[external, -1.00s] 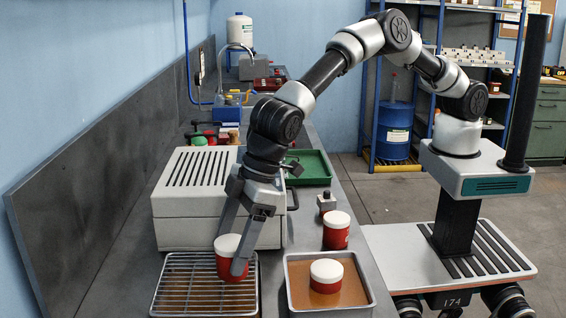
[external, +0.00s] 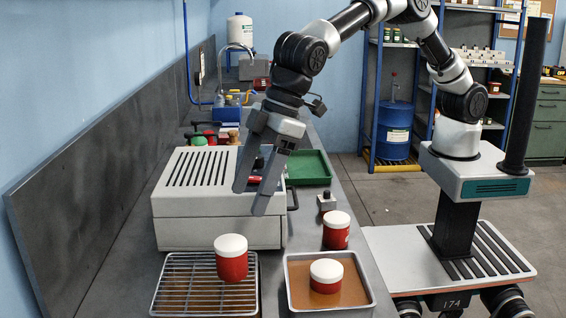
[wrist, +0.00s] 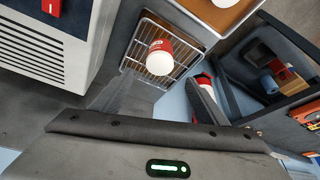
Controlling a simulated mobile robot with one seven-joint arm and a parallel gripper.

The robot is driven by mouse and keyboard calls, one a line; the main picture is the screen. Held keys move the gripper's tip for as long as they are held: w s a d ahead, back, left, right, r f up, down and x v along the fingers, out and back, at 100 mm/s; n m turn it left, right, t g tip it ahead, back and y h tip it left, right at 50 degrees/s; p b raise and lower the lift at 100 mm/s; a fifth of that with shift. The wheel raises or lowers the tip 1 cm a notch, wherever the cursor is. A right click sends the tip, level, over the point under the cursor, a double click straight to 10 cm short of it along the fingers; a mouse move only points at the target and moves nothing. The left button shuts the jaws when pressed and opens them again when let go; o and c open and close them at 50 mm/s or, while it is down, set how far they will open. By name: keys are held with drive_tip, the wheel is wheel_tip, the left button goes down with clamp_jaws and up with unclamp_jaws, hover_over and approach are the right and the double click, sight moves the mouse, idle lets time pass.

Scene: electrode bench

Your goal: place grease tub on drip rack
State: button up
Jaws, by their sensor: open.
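A red grease tub with a white lid (external: 231,258) stands upright on the wire drip rack (external: 180,300), near its right side. In the wrist view the tub (wrist: 160,58) also stands on the rack (wrist: 137,42). My gripper (external: 250,200) is open and empty, above and behind the tub, in front of the grey oven-like box. Two similar red tubs with white lids are near: one (external: 336,230) on the bench and one (external: 326,276) in the tray of brown liquid.
The metal tray (external: 375,306) of brown liquid is right of the rack. The grey box (external: 215,235) with a slotted top stands behind the rack. A green tray (external: 310,168) and a small grey item with a dark knob (external: 326,203) are farther back.

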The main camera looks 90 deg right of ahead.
drive_tip(key=s+d+r+m+h, duration=0.1)
drive_tip(key=s+d+r, duration=0.35)
drive_tip(key=d, duration=0.25)
drive_tip(key=s+d+r+t, duration=0.1)
drive_tip(key=s+d+r, duration=0.2)
drive_tip(key=d+r, duration=0.35)
drive_tip(key=s+d+r+m+h, duration=0.1)
drive_tip(key=s+d+r, duration=0.25)
drive_tip(key=d, duration=0.55)
drive_tip(key=s+d+f+m, duration=0.1)
drive_tip(key=s+d, duration=0.5)
drive_tip(key=s, duration=0.5)
drive_tip(key=s+d+f+m, duration=0.1)
drive_tip(key=s+d+f, duration=0.1)
drive_tip(key=s+d, duration=0.5)
drive_tip(key=s, duration=0.4)
drive_tip(key=shift+s+d, duration=0.15)
